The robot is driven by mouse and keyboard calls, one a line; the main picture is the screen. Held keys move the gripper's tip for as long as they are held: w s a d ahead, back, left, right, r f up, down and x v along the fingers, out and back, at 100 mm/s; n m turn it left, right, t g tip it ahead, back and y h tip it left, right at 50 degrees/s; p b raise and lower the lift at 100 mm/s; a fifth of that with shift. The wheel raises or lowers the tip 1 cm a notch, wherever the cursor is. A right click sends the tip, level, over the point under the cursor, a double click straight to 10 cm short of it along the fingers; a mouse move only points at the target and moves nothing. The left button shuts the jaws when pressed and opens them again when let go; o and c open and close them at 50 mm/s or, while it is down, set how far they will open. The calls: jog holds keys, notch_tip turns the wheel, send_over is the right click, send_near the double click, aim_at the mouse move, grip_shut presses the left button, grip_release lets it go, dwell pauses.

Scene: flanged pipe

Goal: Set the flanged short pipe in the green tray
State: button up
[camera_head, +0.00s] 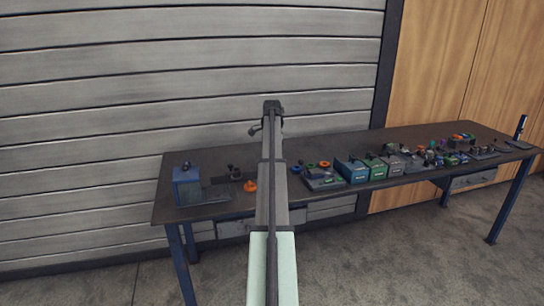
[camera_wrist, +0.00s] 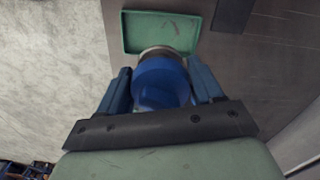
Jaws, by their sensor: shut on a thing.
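In the wrist view my gripper (camera_wrist: 162,80) is shut on a blue, round flanged pipe (camera_wrist: 160,72), held between two blue fingers. A pale metallic ring shows at the pipe's far end. The green tray (camera_wrist: 127,32) lies just beyond the pipe, and the pipe's end overlaps the tray's near rim in the picture. The tray's visible floor looks empty; its near part is hidden by the pipe. I cannot tell the height of the pipe above it. In the head view my arm rises through the middle, and the fingers and pipe cannot be made out.
A long dark table (camera_head: 235,211) stands along the wall. A blue box (camera_head: 186,186) and an orange part (camera_head: 250,186) are at its left. Several boxes and small parts crowd its middle and right, including a blue box (camera_head: 351,170). A dark flat piece (camera_wrist: 232,14) lies right of the tray.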

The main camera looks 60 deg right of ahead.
jog(key=shift+f, duration=0.15)
jog(key=shift+f, duration=1.05)
jog(key=shift+f, duration=5.05)
dwell(1.8)
